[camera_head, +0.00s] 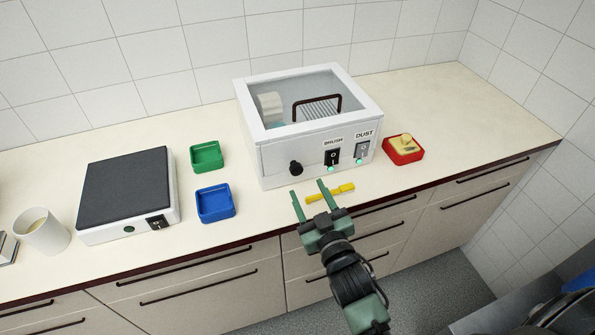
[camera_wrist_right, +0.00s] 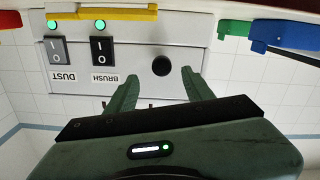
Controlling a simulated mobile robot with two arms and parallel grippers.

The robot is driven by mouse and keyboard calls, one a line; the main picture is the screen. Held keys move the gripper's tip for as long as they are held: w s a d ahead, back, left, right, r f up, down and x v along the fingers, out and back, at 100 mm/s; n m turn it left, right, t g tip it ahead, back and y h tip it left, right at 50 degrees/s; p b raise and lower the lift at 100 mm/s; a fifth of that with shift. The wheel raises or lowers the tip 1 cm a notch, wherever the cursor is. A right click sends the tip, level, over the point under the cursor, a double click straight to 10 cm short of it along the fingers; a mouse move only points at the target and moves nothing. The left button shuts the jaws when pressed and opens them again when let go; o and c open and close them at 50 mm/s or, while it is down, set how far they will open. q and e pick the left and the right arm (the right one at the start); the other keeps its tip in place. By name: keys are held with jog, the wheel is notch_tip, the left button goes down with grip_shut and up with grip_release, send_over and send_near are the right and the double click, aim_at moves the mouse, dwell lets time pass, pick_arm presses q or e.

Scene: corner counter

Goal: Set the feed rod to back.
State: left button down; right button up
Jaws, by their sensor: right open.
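A white box (camera_head: 262,156) with a clear lid stands at the back of the counter. A round black knob (camera_head: 296,168), apparently the end of the feed rod, sticks out low on the left of its front. The rest of the rod is hidden. My right gripper (camera_head: 307,188) is open and empty, in front of the box and pointing at its front. In the right wrist view, which is upside down, the knob (camera_wrist_right: 161,66) shows between the fingertips (camera_wrist_right: 161,73), apart from them. My left gripper is not in view.
A yellow bar (camera_head: 343,189) lies before the box, close to my right gripper. Brush (camera_head: 332,156) and dust (camera_head: 362,150) switches have lit green lamps. A red tray (camera_head: 403,159) stands right; green (camera_head: 207,166) and blue (camera_head: 232,214) trays stand left.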

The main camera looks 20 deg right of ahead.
aim_at(297, 172)
jog(key=shift+w+a+r, duration=0.2)
jog(key=shift+w+r, duration=0.05)
jog(key=w+p, duration=0.1)
jog(key=w, duration=0.6)
jog(key=shift+w+a+f+p, duration=0.1)
jog(key=shift+p, duration=0.3)
grip_shut()
dwell(0.8)
